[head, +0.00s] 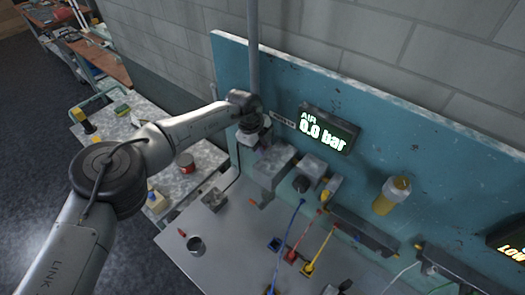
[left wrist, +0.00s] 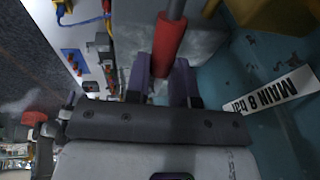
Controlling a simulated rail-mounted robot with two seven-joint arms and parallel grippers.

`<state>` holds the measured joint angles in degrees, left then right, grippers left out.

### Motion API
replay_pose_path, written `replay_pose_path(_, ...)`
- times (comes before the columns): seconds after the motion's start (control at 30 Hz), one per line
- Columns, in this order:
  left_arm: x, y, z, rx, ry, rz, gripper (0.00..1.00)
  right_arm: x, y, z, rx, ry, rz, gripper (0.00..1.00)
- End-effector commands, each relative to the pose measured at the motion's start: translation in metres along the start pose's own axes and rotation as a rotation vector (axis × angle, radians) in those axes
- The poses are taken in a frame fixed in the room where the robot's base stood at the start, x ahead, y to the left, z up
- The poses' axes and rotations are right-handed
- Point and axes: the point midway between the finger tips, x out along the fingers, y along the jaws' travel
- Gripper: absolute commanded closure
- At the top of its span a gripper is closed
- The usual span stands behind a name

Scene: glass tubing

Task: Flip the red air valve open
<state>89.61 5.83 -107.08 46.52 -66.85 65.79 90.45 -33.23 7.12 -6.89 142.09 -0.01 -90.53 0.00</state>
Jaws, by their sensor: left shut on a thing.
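The red valve handle (left wrist: 169,44) shows in the left wrist view as a red sleeve on a grey rod. Its near end lies between the two purple fingers of my left gripper (left wrist: 162,80), which is shut on it. In the head view my left gripper (head: 258,146) is at the blue back panel, just below the vertical grey pipe, and hides the valve handle. The air display (head: 328,128) to its right reads 0.0 bar. My right gripper is in neither view.
A label plate (left wrist: 270,103) reading MAIN 8 bar is beside the gripper. Grey blocks (head: 275,165) stand close below it.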

Motion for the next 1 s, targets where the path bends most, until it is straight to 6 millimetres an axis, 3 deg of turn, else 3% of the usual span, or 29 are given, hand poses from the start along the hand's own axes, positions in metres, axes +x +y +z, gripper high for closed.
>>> replay_pose_path(0.4, -0.023, -0.005, 0.009, -0.058, 0.291, -0.001, 1.0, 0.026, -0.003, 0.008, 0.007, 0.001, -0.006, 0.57)
replay_pose_path(1.0, -0.036, -0.007, 0.014, -0.082, 0.416, 0.001, 1.0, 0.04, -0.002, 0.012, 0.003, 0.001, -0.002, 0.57)
